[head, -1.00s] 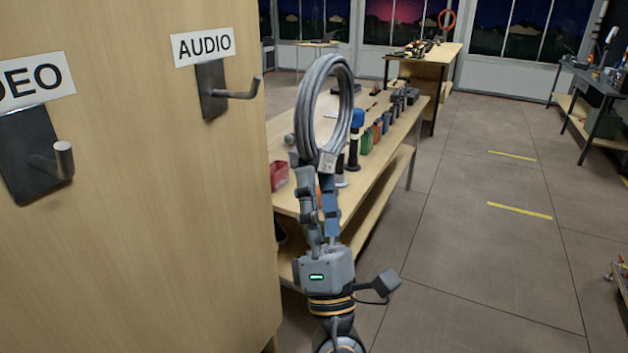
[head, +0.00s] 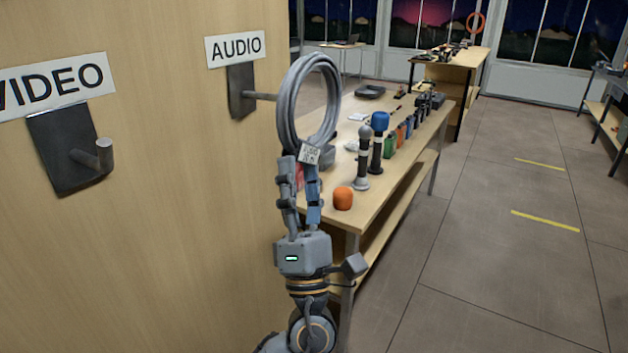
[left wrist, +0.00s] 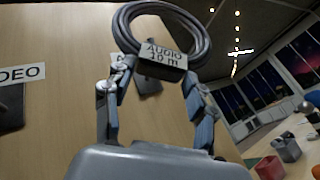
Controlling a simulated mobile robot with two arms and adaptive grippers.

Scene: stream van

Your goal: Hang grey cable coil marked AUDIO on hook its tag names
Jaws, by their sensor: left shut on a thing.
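The grey cable coil (head: 288,108) stands upright in my left gripper (head: 302,170), which is shut on its lower end. The coil's tag (left wrist: 163,54) reads AUDIO 20 m in the left wrist view. The AUDIO hook (head: 241,92) is on the wooden panel under the AUDIO sign (head: 235,48). In the head view the coil overlaps the hook's outer end and hides its tip. I cannot tell whether the coil touches the hook. In the left wrist view the hook's plate (left wrist: 148,84) shows behind the coil. My right gripper is not in view.
The VIDEO hook (head: 72,150) sits under the VIDEO sign (head: 52,86), left on the same panel (head: 180,230). A wooden table (head: 378,196) behind the gripper holds microphones, an orange foam cap (head: 343,198) and other items. The floor (head: 480,270) at right is clear.

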